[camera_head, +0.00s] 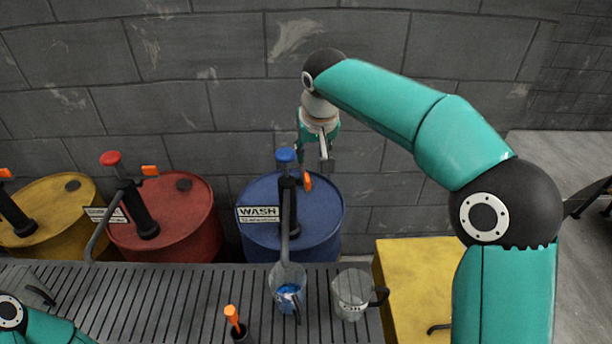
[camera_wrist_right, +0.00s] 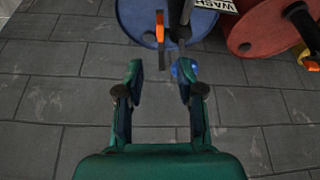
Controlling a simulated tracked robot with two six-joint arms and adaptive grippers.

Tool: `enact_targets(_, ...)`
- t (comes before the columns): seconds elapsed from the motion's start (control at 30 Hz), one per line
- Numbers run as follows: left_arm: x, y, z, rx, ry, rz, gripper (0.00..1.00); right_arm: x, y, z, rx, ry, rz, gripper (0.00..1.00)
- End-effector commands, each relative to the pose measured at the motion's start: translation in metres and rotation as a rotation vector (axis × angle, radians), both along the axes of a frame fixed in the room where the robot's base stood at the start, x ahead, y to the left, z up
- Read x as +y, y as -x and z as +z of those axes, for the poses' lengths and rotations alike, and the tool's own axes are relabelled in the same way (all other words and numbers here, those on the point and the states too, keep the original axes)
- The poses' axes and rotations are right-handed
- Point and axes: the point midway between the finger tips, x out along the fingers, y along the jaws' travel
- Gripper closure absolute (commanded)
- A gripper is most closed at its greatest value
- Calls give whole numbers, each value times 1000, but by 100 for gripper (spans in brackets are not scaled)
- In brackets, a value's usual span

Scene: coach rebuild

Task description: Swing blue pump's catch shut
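The blue pump (camera_head: 289,200) stands on the blue drum (camera_head: 325,215); it has a black body and a blue knob (camera_head: 286,155). Its orange catch (camera_head: 307,181) sticks out on the right side of the pump head. In the right wrist view the catch (camera_wrist_right: 160,28) is a narrow upright orange strip ahead of the gap between the fingers. My right gripper (camera_head: 313,157) is open and empty, above and behind the catch, apart from it. In the right wrist view the right finger of the gripper (camera_wrist_right: 161,78) partly hides the blue knob (camera_wrist_right: 180,70).
A red drum (camera_head: 190,220) and a yellow drum (camera_head: 60,205) with similar pumps stand to the left. On the slatted bench (camera_head: 170,300) are a jug with blue contents (camera_head: 287,285) under the spout, a clear jug (camera_head: 352,292) and an orange-topped item (camera_head: 234,320). A wall (camera_head: 230,60) is close behind.

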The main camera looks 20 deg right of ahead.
Motion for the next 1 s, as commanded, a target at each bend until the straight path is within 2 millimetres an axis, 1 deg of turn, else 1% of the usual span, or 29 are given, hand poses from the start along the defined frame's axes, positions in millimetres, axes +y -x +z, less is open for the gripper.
enact_targets(0.03,0,0,1,0,0,0,100,0,-4,-12,5,2,0,62)
enact_targets(0.3,0,0,6,-1,0,0,100,-1,-26,-65,5,-1,2,62)
enact_targets(0.5,0,0,11,-1,0,0,100,-2,-40,-96,3,0,3,62)
enact_targets(0.6,0,0,12,-1,0,0,100,-2,-44,-105,1,0,4,62)
enact_targets(0.7,0,0,13,-1,0,0,100,-2,-46,-111,1,0,4,62)
enact_targets(1.0,0,0,13,-1,0,0,100,-2,-47,-114,-1,-1,5,62)
